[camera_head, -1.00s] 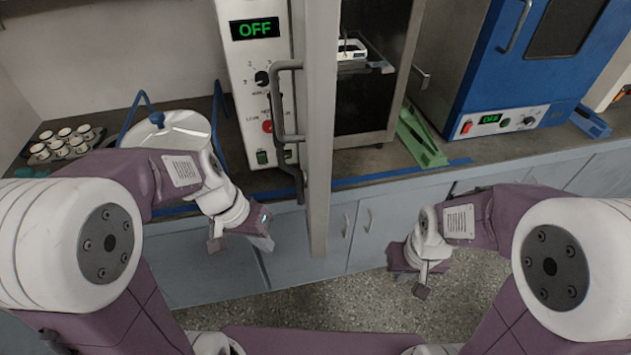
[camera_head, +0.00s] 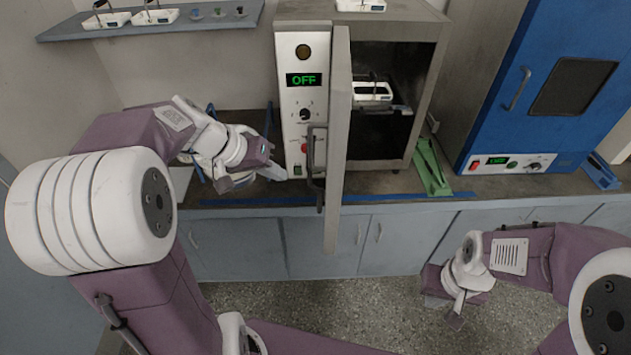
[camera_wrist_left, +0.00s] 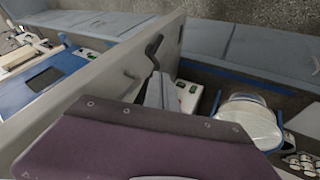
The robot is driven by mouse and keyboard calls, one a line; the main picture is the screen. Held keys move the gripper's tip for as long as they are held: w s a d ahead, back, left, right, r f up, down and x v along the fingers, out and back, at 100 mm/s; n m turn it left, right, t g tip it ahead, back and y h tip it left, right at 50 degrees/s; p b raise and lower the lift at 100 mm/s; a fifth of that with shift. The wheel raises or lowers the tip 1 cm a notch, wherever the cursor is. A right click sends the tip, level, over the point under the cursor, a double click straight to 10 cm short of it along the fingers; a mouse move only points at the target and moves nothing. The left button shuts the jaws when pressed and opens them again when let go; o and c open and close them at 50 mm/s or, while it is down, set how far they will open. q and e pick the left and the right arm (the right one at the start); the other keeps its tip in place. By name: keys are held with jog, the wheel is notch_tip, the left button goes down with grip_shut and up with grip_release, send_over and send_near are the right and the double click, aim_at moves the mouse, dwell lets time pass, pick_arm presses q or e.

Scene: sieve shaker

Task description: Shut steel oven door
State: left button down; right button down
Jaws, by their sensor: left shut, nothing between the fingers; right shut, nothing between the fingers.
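The steel oven (camera_head: 428,65) stands on the bench with its door (camera_head: 339,130) swung open, seen nearly edge-on in the head view. The dark door handle (camera_head: 309,152) is on the left face of the door. My left gripper (camera_head: 277,173) is shut and empty, just left of the handle and in front of the control panel. In the left wrist view, its fingers (camera_wrist_left: 160,92) lie beside the door (camera_wrist_left: 95,95), close to the handle (camera_wrist_left: 153,50); I cannot tell whether they touch. My right gripper (camera_head: 436,300) is shut and empty, low in front of the cabinets.
A white tray (camera_head: 372,91) sits inside the oven. A green rack (camera_head: 432,168) lies right of the oven, near a blue oven (camera_head: 550,80). A shelf (camera_head: 150,26) hangs at the upper left. A lidded pot (camera_wrist_left: 245,118) shows in the left wrist view.

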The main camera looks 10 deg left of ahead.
aim_at(316, 187)
pick_arm(q)
jog(key=w+d+f, duration=0.1)
jog(key=d+f, duration=0.1)
jog(key=w+d+f+p, duration=0.1)
jog(key=d+f, duration=0.1)
jog(key=d, duration=0.1)
jog(key=w+d+f+p, duration=0.1)
jog(key=w+d+f, duration=0.1)
jog(key=d+f, duration=0.1)
jog(key=shift+d+f, duration=0.1)
jog(key=shift+d, duration=0.05)
jog(key=shift+w+f, duration=0.1)
jog(key=shift+w, duration=0.05)
pick_arm(e)
jog(key=shift+s+d+r, duration=0.1)
jog(key=shift+s+r, duration=0.05)
jog(key=shift+r, duration=0.45)
jog(key=shift+s+d+r, duration=0.1)
jog(key=shift+r, duration=0.5)
pick_arm(q)
jog(key=shift+w, duration=0.1)
